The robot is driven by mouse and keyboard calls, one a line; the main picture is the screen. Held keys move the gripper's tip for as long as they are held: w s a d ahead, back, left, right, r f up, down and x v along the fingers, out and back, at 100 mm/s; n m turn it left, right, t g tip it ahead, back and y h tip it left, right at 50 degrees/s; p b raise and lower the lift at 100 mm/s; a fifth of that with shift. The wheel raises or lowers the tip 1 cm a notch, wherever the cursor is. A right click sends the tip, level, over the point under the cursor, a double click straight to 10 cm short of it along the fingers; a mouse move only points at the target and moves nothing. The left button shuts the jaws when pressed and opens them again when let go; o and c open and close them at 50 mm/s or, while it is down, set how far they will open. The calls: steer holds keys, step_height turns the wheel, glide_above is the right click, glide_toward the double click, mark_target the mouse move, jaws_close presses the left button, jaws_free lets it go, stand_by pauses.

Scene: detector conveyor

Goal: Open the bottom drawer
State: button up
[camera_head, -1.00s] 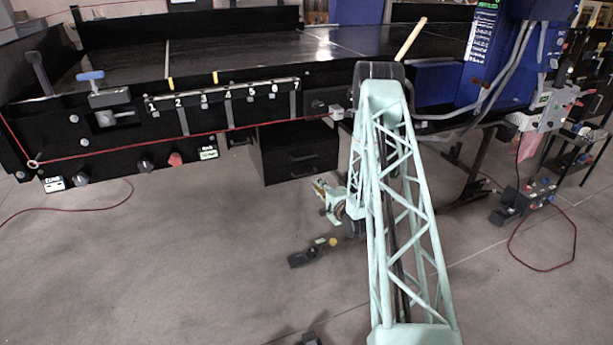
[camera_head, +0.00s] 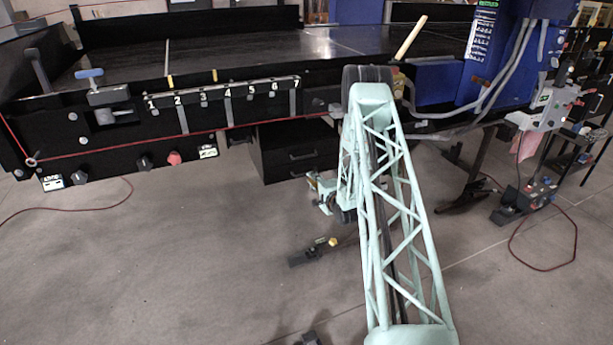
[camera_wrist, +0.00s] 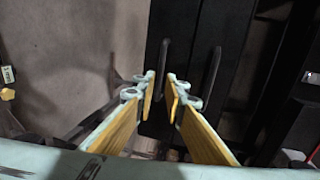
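A black drawer cabinet stands under the conveyor table, with two drawers stacked. The bottom drawer (camera_head: 285,174) has a dark bar handle and looks shut. The top drawer (camera_head: 280,147) above it also looks shut. The wrist view is turned sideways: the bottom drawer's handle (camera_wrist: 160,65) is the left bar, the top drawer's handle (camera_wrist: 210,72) the right one. My gripper (camera_wrist: 161,83) is open, with yellow inner pads. Its fingertips appear on either side of the bottom handle's near end; I cannot tell whether they touch it. In the head view my gripper (camera_head: 313,185) is just right of the cabinet, low.
The black conveyor table (camera_head: 240,62) overhangs the cabinet. A red cord (camera_head: 130,147) runs along its front. A small dark object (camera_head: 307,256) lies on the floor in front. The floor at the left front is mostly clear.

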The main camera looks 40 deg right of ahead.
steer(key=shift+b+x, duration=0.55)
steer(key=shift+x, duration=2.9)
jaws_close()
steer(key=shift+s, duration=0.15)
